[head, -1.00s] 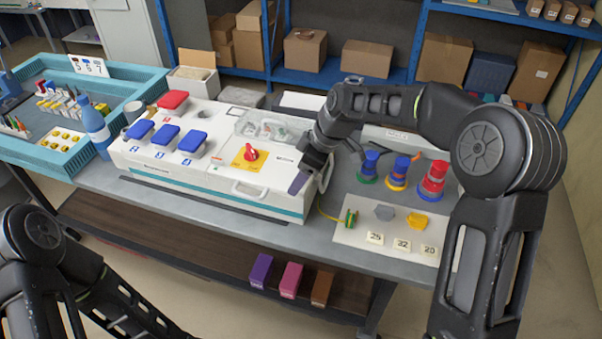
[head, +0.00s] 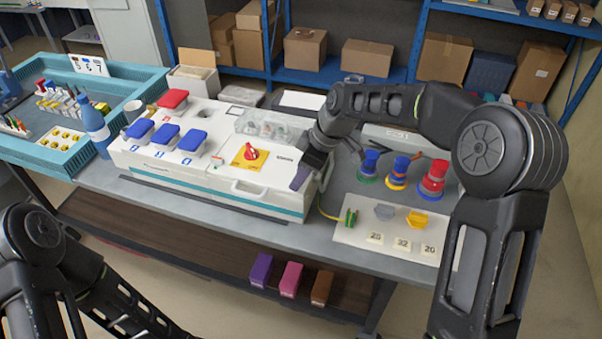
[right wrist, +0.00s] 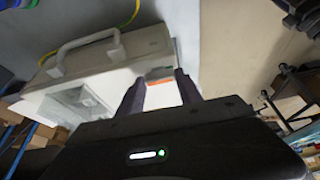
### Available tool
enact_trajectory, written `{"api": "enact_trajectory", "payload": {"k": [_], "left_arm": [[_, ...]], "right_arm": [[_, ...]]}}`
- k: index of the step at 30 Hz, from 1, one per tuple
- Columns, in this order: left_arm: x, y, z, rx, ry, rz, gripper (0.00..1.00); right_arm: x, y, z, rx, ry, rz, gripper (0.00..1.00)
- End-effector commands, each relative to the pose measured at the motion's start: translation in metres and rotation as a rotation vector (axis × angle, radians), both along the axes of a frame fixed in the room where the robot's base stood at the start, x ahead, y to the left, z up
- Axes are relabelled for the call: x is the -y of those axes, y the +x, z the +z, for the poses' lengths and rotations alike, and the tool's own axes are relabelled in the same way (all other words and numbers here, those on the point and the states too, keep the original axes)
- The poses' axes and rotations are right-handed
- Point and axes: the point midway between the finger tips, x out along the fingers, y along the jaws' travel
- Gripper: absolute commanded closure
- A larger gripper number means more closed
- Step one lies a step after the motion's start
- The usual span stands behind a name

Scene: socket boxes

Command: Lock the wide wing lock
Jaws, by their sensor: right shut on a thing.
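The white socket box (head: 262,187) stands on the grey table, with a red rotary knob (head: 251,152) on a yellow plate on its top. My right gripper (head: 299,179) is at the right end of the box, with its dark fingers low against the corner. In the right wrist view the fingers (right wrist: 160,82) stand on either side of a pale part with an orange strip (right wrist: 160,76). I take this part for the wide wing lock; its shape is mostly hidden. The gripper is shut on it. My left gripper is out of view.
Blue lids (head: 165,135) and a red lid (head: 173,99) sit on the box's left half. Stacked coloured plugs (head: 396,176) and a white mat (head: 385,238) with connectors are to the right. A blue bottle (head: 96,130) stands at the left.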

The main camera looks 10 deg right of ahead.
Motion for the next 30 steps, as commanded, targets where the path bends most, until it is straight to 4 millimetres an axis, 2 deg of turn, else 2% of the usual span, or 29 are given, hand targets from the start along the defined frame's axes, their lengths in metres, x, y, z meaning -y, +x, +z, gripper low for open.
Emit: {"api": "enact_trajectory", "payload": {"k": [11, 30], "left_arm": [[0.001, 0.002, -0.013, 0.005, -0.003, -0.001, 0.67], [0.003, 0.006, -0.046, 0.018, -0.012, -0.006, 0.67]], "right_arm": [[-0.001, 0.000, -0.002, 0.003, -0.001, -0.149, 0.99], [-0.005, -0.002, -0.002, 0.005, 0.000, -0.716, 0.99]]}}
